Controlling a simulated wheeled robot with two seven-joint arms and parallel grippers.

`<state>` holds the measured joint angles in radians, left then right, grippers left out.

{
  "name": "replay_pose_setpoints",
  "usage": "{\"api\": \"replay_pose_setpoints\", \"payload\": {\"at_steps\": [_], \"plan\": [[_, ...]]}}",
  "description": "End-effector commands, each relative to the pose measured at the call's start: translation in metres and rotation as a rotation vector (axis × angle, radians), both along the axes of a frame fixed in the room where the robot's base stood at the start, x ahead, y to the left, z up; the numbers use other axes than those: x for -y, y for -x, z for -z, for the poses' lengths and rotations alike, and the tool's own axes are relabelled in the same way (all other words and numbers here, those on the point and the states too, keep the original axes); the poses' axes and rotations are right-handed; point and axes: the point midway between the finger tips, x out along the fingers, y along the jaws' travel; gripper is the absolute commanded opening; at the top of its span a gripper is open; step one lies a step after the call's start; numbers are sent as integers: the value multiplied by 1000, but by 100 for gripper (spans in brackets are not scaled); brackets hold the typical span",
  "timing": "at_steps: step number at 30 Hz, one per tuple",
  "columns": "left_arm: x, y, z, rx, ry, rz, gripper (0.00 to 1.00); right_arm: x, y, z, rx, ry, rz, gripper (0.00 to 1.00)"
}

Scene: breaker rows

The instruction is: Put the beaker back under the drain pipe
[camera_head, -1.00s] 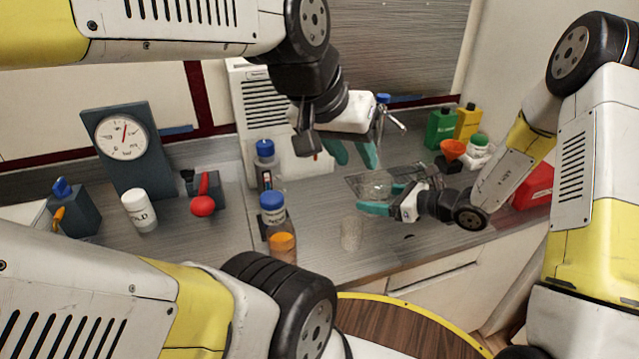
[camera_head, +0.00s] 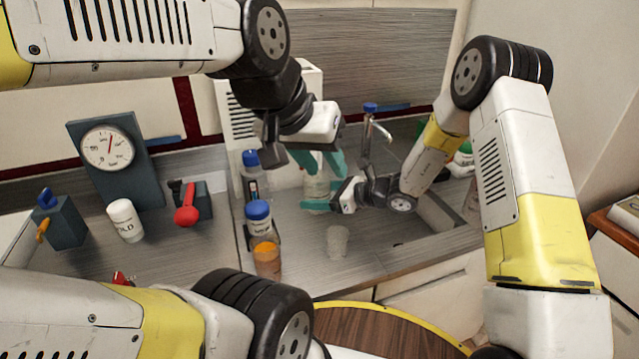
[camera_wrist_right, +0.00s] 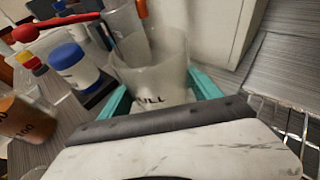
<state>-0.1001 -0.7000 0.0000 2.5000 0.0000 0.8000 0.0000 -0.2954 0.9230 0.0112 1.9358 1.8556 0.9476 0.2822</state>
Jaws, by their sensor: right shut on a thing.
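The clear beaker (camera_wrist_right: 153,68), marked with letters ending in "ULL", stands between the teal fingers of my right gripper (camera_wrist_right: 160,95) in the right wrist view. In the head view the beaker (camera_head: 317,186) is partly covered by grippers, and my right gripper (camera_head: 318,201) is shut on it, in front of the white louvred unit (camera_head: 310,80). My left gripper (camera_head: 320,162) is open, just above the beaker, its fingers apart. I cannot make out the drain pipe; the arms hide part of the unit.
A second clear cup (camera_head: 338,241) stands on the counter in front of the right gripper.

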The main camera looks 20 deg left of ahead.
Motion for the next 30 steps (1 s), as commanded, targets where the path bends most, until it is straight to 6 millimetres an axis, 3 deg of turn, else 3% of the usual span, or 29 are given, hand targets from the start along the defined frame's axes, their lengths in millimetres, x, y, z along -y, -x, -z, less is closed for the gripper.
{"api": "replay_pose_setpoints", "payload": {"at_steps": [7,12,15,26,27,30], "plan": [[0,0,0,0,0,0,36,-19,-2,0,1,0,-1,16],[0,0,0,0,0,0,36,-48,-6,0,1,-1,-3,16],[0,0,0,0,0,0,36,-46,-6,14,-2,2,1,16],[0,0,0,0,0,0,36,-46,-7,18,-1,0,1,16],[0,0,0,0,0,0,36,-46,-7,18,-1,0,1,76],[0,0,0,0,0,0,36,-46,-7,18,-1,0,1,94]]}}
